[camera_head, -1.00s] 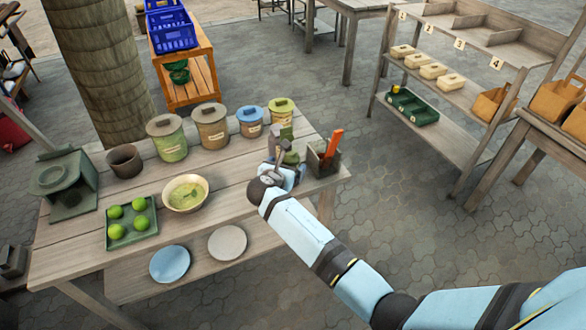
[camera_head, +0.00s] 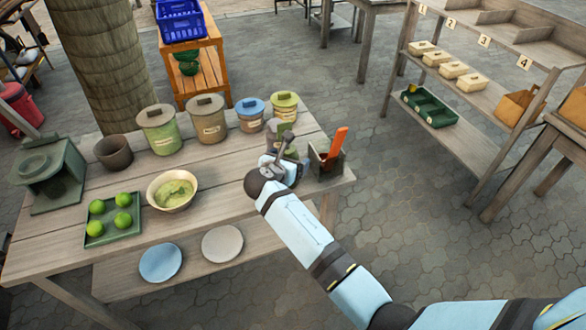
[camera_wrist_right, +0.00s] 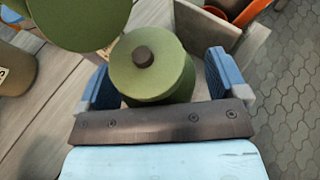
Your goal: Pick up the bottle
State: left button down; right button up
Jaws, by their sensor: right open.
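The bottle, round and green with a dark knob-like cap, shows from above in the right wrist view (camera_wrist_right: 165,82). It stands between the two blue fingers of my right gripper (camera_wrist_right: 158,78), with some room beside them. In the head view my right gripper (camera_head: 283,164) is low over the table's right end, left of a small box, and largely hides the bottle. My right gripper is open. My left gripper is not in view.
A dark box with an orange-handled tool (camera_head: 328,160) stands close to the right. Lidded canisters (camera_head: 208,122) line the table's back. A bowl (camera_head: 172,192) and a green tray (camera_head: 122,232) of green balls lie left. The table's front middle (camera_head: 215,210) is clear.

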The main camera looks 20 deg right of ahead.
jog(key=shift+a+r, duration=0.1)
jog(key=shift+s, duration=0.1)
jog(key=shift+c, duration=1.3)
jog(key=c, duration=0.7)
jog(key=shift+c, duration=0.5)
jog(key=shift+r, duration=0.1)
